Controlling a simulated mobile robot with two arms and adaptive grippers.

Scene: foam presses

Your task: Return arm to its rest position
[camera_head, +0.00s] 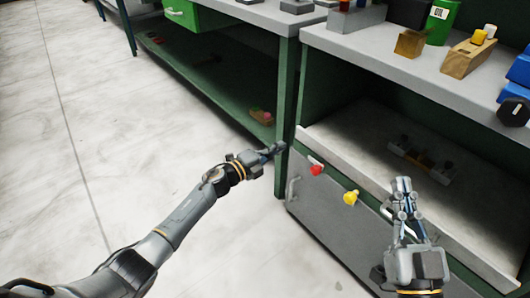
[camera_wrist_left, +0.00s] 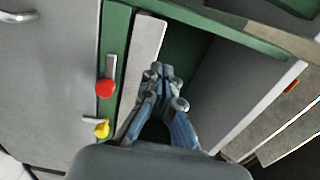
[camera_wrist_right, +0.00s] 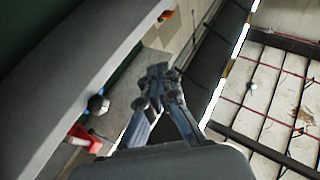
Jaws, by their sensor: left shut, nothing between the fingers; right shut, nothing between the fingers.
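My left gripper (camera_head: 272,152) is shut and empty in the head view. It is stretched out above the floor, near the green leg at the corner of the grey cabinet. It also shows shut in the left wrist view (camera_wrist_left: 160,72). My right gripper (camera_head: 402,184) is shut and empty, pointing up in front of the cabinet's open shelf. It also shows shut in the right wrist view (camera_wrist_right: 158,74). Neither gripper visibly holds anything.
A grey cabinet (camera_head: 318,222) with a red knob (camera_head: 317,169) and a yellow knob (camera_head: 351,197) stands close to both grippers. Its top (camera_head: 375,55) bears a wooden block (camera_head: 466,57) and a green container (camera_head: 441,22). The floor (camera_head: 120,130) at the left is clear.

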